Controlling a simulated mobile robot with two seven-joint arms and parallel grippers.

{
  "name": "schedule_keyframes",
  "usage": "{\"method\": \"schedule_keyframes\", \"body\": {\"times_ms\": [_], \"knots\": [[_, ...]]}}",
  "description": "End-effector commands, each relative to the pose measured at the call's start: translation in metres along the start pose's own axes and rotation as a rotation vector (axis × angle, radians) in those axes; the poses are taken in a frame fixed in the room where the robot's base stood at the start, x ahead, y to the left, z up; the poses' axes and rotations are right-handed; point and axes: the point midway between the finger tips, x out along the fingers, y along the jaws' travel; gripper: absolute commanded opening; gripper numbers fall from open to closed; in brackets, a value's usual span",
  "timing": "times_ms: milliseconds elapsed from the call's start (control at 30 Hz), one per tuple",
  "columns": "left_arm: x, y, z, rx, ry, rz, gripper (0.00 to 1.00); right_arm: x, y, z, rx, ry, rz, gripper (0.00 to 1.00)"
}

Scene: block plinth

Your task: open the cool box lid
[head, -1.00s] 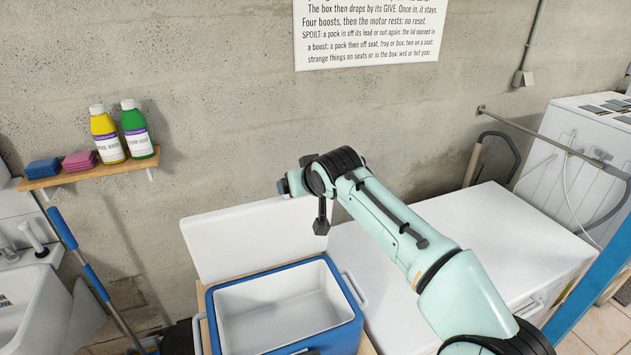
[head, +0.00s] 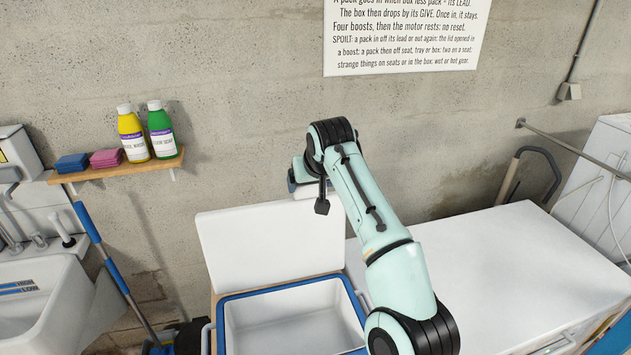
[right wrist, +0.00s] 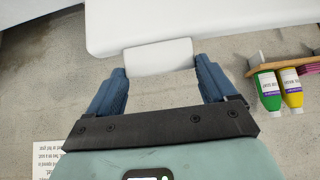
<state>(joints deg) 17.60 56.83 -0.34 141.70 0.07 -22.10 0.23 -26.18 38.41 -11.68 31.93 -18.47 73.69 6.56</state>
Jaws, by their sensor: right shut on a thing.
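The cool box (head: 222,322) has a blue rim and a white inside, and its open top shows an empty-looking interior at the bottom middle of the head view. Its white lid (head: 265,243) stands raised at the box's back edge, near the wall. My right gripper (head: 298,187) is at the lid's top right edge. In the right wrist view my right gripper (right wrist: 160,66) has its blue fingers on both ends of the white grip piece (right wrist: 158,56) on the lid's edge (right wrist: 200,18). My left gripper is not in view.
A white chest (head: 510,265) stands right of the box. A blue-handled pole (head: 100,245) leans beside the sink. The concrete wall is close behind the lid.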

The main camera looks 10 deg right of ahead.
Motion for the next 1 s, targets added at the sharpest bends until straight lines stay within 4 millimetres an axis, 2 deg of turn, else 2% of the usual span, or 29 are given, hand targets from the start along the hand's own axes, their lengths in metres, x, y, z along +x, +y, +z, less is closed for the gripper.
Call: {"method": "schedule_keyframes", "body": {"times_ms": [733, 767, 800, 1000], "knots": [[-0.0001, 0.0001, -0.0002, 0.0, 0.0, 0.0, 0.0, 0.0023, -0.0037, -0.0005, 0.001, -0.024, -0.003, 0.3], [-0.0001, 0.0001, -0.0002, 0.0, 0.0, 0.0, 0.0, 0.0023, -0.0037, -0.0004, 0.001, -0.024, -0.003, 0.88], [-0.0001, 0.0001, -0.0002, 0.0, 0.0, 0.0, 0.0, 0.0023, -0.0038, -0.0004, 0.001, -0.024, -0.003, 1.0], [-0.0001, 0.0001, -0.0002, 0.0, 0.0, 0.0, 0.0, 0.0024, -0.0033, -0.0004, 0.0, -0.024, -0.001, 1.0]]}}
